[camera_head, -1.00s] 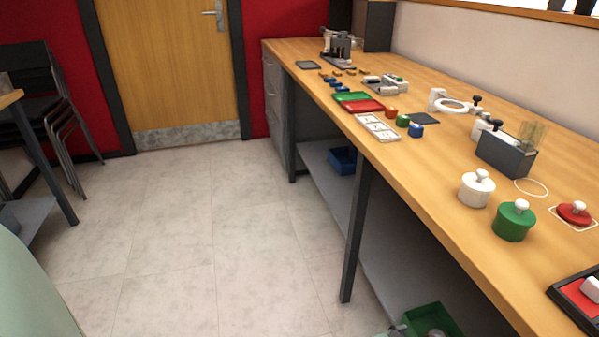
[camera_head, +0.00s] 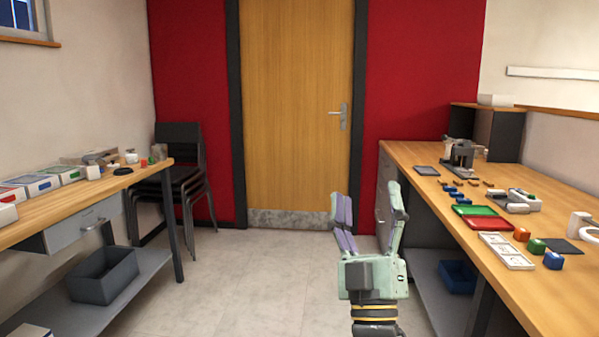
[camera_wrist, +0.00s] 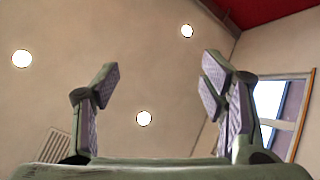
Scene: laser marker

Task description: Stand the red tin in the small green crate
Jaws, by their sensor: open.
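My gripper (camera_head: 367,215) is raised in front of the camera with its fingers pointing up, spread apart and empty. The wrist view also shows the open fingers (camera_wrist: 160,92) with only ceiling and wall beyond them. I cannot make out a sure red tin in the current views. No small green crate shows now; the green thing on the bench is a flat tray (camera_head: 474,210).
The right bench (camera_head: 422,160) carries a red tray (camera_head: 486,223), a white tray (camera_head: 506,251) and small parts. A blue crate (camera_head: 457,276) sits below it. The left bench holds boxes, with a grey bin (camera_head: 104,275) underneath. Stacked chairs (camera_head: 180,170) stand left of the door. The middle floor is clear.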

